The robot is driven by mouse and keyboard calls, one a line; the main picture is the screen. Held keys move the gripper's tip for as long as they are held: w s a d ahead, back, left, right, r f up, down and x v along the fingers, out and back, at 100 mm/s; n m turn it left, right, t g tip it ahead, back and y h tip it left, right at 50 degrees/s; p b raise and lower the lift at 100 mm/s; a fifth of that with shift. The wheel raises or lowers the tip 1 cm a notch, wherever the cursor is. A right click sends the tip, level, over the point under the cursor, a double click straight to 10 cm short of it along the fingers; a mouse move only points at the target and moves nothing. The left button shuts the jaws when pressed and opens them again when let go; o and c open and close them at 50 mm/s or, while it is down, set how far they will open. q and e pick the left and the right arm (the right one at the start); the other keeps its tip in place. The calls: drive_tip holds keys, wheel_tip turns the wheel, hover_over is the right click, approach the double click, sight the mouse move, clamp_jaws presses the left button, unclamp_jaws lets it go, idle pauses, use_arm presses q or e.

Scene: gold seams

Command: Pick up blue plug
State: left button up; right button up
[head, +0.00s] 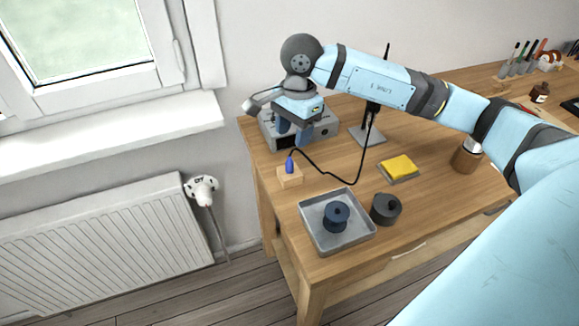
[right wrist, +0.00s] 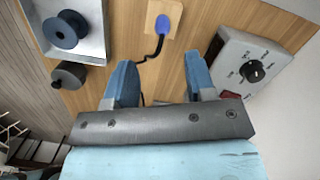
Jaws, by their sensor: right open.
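The blue plug (head: 290,165) stands upright on a small wooden block (head: 290,178) near the desk's left edge, with a black cable running from it. It also shows in the right wrist view (right wrist: 163,24), at the top, beyond the fingertips. My right gripper (head: 293,134) is open and empty above the desk, behind the plug and in front of the grey box. Its two blue fingers (right wrist: 161,75) are spread apart in the right wrist view, and the plug is not between them. My left gripper is not in view.
A grey box with a knob (right wrist: 253,72) stands behind the plug. A metal tray (head: 312,240) holding a dark blue spool (head: 337,216) lies in front. A dark pot (head: 385,209) and a yellow sponge (head: 398,167) are to the right. The cable loops across the desk to a stand (head: 368,135).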

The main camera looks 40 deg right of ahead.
sight(290, 161)
drive_tip(key=f, duration=0.6)
drive_tip(key=a+f, duration=0.1)
drive_tip(key=f, duration=0.2)
drive_tip(key=shift+w+f, duration=0.1)
drive_tip(key=shift+f, duration=0.15)
clamp_jaws()
